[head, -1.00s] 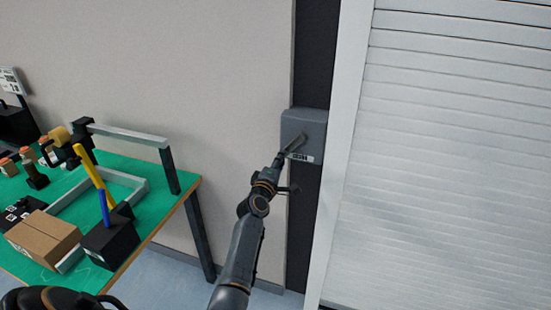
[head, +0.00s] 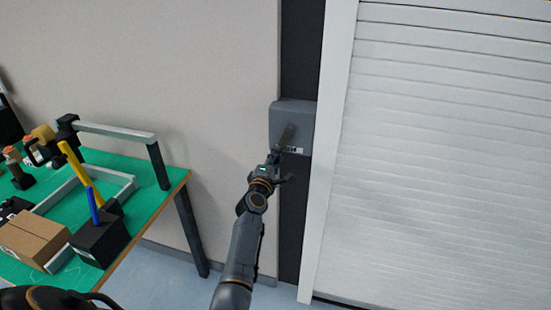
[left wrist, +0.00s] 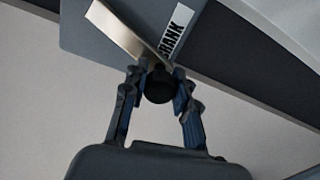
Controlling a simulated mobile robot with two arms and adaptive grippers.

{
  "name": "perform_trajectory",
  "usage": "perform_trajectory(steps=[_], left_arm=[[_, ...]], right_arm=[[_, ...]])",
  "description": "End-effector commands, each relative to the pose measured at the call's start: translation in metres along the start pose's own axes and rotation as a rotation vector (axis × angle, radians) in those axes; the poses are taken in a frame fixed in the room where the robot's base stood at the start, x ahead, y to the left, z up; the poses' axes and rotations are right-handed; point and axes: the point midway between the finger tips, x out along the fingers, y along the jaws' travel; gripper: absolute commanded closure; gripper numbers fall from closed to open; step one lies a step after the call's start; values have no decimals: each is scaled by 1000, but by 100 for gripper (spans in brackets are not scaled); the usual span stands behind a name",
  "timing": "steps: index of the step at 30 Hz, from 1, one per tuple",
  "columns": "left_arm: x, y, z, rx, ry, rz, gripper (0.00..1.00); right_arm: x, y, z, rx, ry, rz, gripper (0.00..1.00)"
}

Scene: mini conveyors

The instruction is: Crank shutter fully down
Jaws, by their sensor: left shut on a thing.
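The grey crank box (head: 280,112) is mounted on a dark upright strip beside the shutter. A short metal crank arm (head: 287,135) slants down and left from it; it also shows in the left wrist view (left wrist: 118,30), beside a "CRANK" label. My left gripper (head: 274,170) is at the lower end of the crank arm. In the left wrist view its fingers (left wrist: 158,88) are shut on the round dark crank knob (left wrist: 159,86). The white slatted shutter (head: 440,160) fills the right side; its lower edge shows near the floor at bottom. My right gripper is not in view.
A green-topped table (head: 150,200) stands at left, with a cardboard box (head: 32,240), a black block (head: 98,240) with a blue handle, and a grey metal frame (head: 115,132). Plain wall lies between table and crank. A white shutter frame (head: 330,150) borders the crank strip.

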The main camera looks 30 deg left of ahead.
Motion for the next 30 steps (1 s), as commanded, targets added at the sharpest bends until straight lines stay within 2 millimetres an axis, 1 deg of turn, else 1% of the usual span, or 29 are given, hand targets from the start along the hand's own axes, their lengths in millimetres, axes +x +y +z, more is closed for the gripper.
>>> perform_trajectory(steps=[2, 3, 6, 14, 17, 20, 30], left_arm=[[0, -1, 0, 0, -1, -1, 100], [0, -1, 0, 1, -1, -1, 66], [0, 0, 0, 1, -1, -1, 48], [0, 0, 0, 2, -1, -1, 48], [-3, -1, 0, 1, -1, -1, 48], [-12, -1, 0, 0, 0, -1, 48], [-61, -2, 0, 2, 1, -2, 48]], right_arm=[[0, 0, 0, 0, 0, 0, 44], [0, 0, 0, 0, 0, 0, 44], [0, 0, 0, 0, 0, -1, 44], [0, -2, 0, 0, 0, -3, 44], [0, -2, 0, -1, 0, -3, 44], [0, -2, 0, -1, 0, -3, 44], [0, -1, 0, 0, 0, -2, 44]])
